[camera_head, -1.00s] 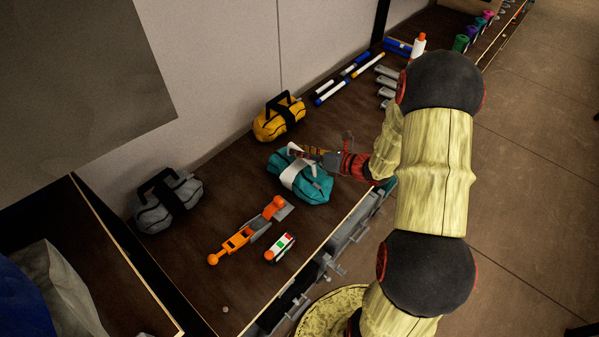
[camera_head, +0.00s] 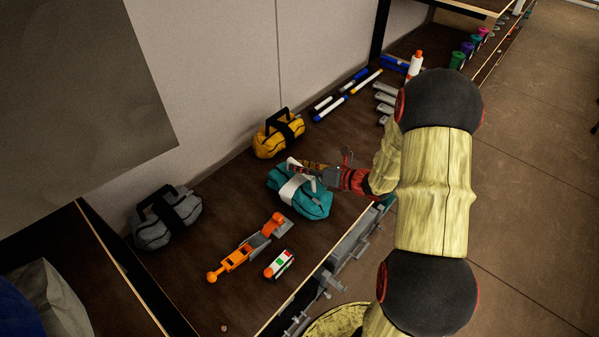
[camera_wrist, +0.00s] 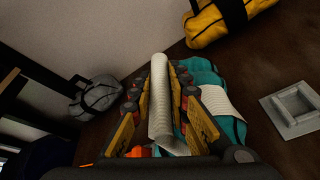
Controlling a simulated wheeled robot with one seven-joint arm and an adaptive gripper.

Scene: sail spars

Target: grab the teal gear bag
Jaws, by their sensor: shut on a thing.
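The teal gear bag (camera_head: 313,204) lies on the dark shelf in the head view, with a pale band around its middle and a white handle (camera_head: 294,164) on top. In the wrist view the bag (camera_wrist: 203,72) is below and behind my fingers. My gripper (camera_head: 308,168) is at the top of the bag. In the wrist view my gripper (camera_wrist: 160,108) has its two fingers on either side of the white handle (camera_wrist: 159,85), shut on it. The bag's underside is hidden, so I cannot tell whether it touches the shelf.
A yellow bag (camera_head: 278,137) stands behind and a grey bag (camera_head: 166,218) to the left. An orange and grey tool (camera_head: 245,248) and a small white, red and green item (camera_head: 279,264) lie in front. Pens (camera_head: 346,92) lie farther back. Bare shelf shows between them.

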